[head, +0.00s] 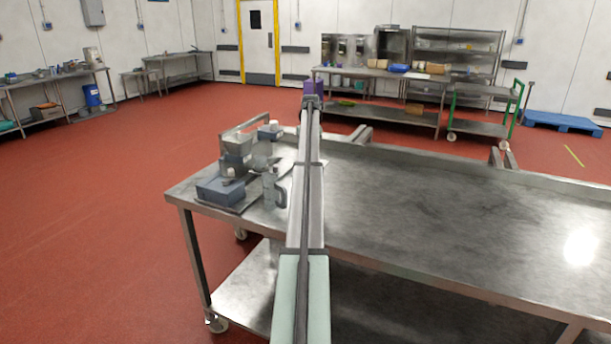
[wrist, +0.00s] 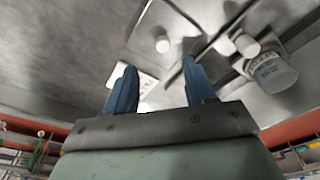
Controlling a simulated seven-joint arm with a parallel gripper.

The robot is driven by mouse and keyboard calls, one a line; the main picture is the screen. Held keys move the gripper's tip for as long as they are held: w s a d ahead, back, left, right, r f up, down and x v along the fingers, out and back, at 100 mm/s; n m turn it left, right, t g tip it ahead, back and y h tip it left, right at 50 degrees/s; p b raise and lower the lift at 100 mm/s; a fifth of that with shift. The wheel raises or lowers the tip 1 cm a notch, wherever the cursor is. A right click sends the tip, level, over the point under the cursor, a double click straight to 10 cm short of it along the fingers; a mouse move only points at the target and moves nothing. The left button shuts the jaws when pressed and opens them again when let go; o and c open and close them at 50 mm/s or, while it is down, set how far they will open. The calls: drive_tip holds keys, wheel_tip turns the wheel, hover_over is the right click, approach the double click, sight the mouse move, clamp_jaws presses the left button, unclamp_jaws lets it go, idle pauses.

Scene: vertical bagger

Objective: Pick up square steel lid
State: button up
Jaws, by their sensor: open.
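My gripper (wrist: 158,68) is open in the wrist view, with its two blue fingers apart and nothing clearly held. A pale, bright flat piece (wrist: 146,82) shows beside and partly behind the left finger. I cannot tell whether it is the square steel lid. A grey metal plate (wrist: 185,20) with a small pale round knob or post (wrist: 162,44) lies beyond the fingertips. In the head view my arm hides part of the table, and no square lid can be made out for certain.
The steel table (head: 430,215) is bare on its right side. A labelled grey-white canister (wrist: 270,72) stands right of the fingers in the wrist view.

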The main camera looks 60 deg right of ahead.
drive_tip(key=shift+w+d+f, duration=0.1)
drive_tip(key=shift+w+f, duration=0.15)
drive_tip(key=shift+f, duration=1.1)
drive_tip(key=shift+w+d+f, duration=0.1)
drive_tip(key=shift+w+f, duration=0.1)
drive_tip(key=shift+f, duration=1.2)
drive_tip(key=shift+w+d+f, duration=0.1)
drive_tip(key=shift+w+f, duration=0.15)
drive_tip(key=shift+f, duration=1.1)
drive_tip(key=shift+c, duration=0.4)
clamp_jaws()
